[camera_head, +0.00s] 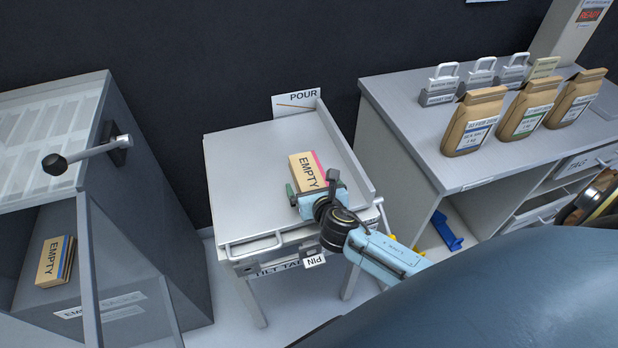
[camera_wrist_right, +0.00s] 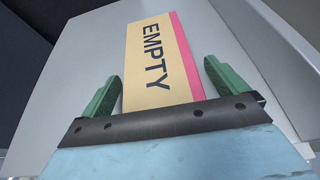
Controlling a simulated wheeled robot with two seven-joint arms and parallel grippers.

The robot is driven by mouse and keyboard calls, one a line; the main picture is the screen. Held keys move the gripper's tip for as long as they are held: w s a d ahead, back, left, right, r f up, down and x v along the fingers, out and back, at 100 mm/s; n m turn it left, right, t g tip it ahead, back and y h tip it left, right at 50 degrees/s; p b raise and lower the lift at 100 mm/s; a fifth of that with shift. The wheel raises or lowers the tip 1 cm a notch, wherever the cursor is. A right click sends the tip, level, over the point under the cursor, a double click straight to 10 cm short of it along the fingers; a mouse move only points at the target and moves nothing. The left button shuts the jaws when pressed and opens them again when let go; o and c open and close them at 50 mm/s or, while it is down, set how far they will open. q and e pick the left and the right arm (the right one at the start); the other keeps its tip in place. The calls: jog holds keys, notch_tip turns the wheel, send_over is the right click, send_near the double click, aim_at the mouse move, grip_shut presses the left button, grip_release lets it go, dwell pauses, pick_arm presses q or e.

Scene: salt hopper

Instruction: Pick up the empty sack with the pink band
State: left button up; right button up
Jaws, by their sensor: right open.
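The empty sack with the pink band (camera_head: 306,169) lies flat on the grey tilt table. It is tan, reads EMPTY, and has a pink strip along its right edge. In the right wrist view the sack (camera_wrist_right: 158,55) lies ahead of and between the fingers. My right gripper (camera_head: 315,185) is at the sack's near end. In the right wrist view its green fingers (camera_wrist_right: 163,85) are apart, one on each side of the sack's near end. Whether a finger touches the sack I cannot tell. My left gripper is not in view.
The tilt table (camera_head: 240,170) has a raised right wall and a POUR sign (camera_head: 297,102) behind. A grey cabinet (camera_head: 160,190) with a lever (camera_head: 90,152) and more EMPTY sacks (camera_head: 54,262) stands left. A counter (camera_head: 410,125) with filled bags (camera_head: 474,120) stands right.

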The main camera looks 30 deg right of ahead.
jog(key=c, duration=1.1)
jog(key=shift+o, duration=0.2)
jog(key=shift+r, duration=0.1)
